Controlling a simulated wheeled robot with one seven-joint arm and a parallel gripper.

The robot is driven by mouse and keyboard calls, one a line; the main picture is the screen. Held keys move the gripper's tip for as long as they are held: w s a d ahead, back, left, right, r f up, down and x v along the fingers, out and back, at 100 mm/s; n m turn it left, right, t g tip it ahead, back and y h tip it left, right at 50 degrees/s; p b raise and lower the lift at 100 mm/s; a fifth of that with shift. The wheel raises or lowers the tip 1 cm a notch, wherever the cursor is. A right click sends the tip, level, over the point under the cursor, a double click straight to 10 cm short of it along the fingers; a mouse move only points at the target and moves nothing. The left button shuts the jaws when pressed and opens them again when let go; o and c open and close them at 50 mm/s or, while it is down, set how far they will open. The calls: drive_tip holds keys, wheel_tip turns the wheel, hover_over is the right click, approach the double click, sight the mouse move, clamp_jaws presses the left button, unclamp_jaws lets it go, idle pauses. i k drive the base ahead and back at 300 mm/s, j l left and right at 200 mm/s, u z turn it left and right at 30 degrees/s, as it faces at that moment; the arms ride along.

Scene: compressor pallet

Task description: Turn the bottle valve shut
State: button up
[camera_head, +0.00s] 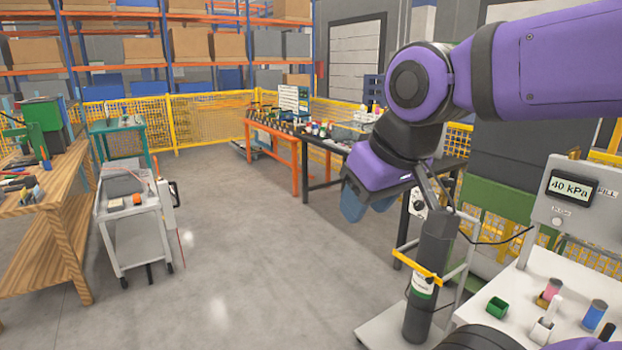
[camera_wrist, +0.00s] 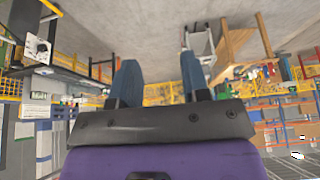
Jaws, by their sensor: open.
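The dark grey bottle (camera_head: 430,275) stands upright on a small trolley (camera_head: 385,325) in the head view, with a yellow strap around it and a white label. Its top and valve are partly hidden by my arm, and I cannot make out the valve clearly. My gripper (camera_head: 362,205), with blue fingers, hangs to the left of the bottle's top, apart from it. In the wrist view my gripper (camera_wrist: 159,75) is open, with nothing between its fingers. A white plate with a black knob (camera_head: 418,203) shows beside the bottle's top; a similar plate (camera_wrist: 38,47) is at the wrist view's upper left.
A gauge panel reading 40 kPa (camera_head: 570,187) stands at right above a white bench (camera_head: 490,295) with small parts. A dark cable runs between bottle and panel. A grey cart (camera_head: 135,225) and wooden workbench (camera_head: 55,220) are at left. The floor between is clear.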

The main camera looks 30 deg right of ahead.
sight(446, 181)
drive_tip(key=i+z, duration=0.25)
drive_tip(key=i, duration=0.2)
drive_tip(key=i+z, duration=0.25)
drive_tip(key=i, duration=0.2)
drive_tip(key=i+j+z, duration=0.25)
drive_tip(key=i, duration=0.2)
drive_tip(key=i+z, duration=0.35)
drive_tip(key=i+l+z, duration=0.1)
drive_tip(key=z, duration=0.3)
drive_tip(key=i+j+z, duration=0.1)
drive_tip(key=i+z, duration=0.25)
drive_tip(key=k, duration=0.1)
